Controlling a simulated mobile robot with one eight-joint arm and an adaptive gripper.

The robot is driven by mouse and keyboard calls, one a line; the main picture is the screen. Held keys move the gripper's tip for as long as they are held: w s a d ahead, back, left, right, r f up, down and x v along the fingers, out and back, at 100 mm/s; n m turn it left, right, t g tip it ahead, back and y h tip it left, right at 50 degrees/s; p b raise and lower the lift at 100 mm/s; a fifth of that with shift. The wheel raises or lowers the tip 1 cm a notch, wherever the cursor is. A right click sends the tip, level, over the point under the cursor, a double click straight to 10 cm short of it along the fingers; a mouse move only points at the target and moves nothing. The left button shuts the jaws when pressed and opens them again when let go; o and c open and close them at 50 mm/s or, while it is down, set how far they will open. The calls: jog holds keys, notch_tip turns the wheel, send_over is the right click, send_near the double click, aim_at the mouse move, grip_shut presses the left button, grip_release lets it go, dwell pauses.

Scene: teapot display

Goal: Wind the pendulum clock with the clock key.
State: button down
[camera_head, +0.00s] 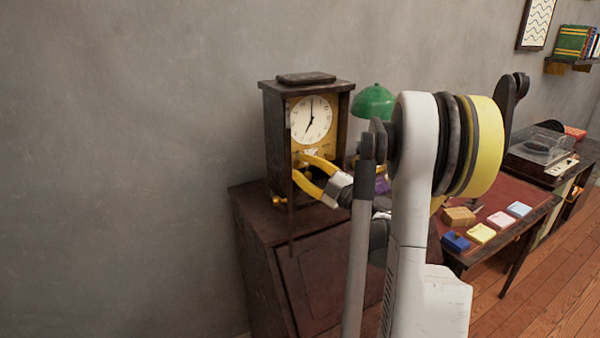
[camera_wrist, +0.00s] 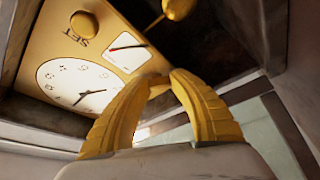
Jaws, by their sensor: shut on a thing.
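The pendulum clock (camera_head: 270,135) stands upright on a dark wooden cabinet, its white dial facing forward. The wrist view shows its dial (camera_wrist: 75,85), a round knob (camera_wrist: 84,24) marked SET, a small gauge (camera_wrist: 127,52) with a red needle, and the round gold pendulum bob (camera_wrist: 179,8). My gripper (camera_head: 299,167) is at the clock's front, below the dial. Its yellow fingertips (camera_wrist: 158,84) close on a small gold piece, which looks like the clock key. The fingers hide most of it, and I cannot tell whether it sits in a winding hole.
The cabinet (camera_head: 250,215) carries the clock. A green lamp (camera_head: 374,103) stands behind my arm. To the right, a desk (camera_head: 480,190) holds several small coloured boxes, and a record player (camera_head: 540,148) stands beyond. The grey wall is close behind the clock.

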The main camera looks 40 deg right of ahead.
jog(key=shift+f+m+t+b, duration=0.1)
jog(key=shift+m+t+b, duration=0.2)
jog(key=shift+m, duration=0.7)
jog(key=c, duration=1.1)
grip_release()
jog(key=shift+o, duration=0.2)
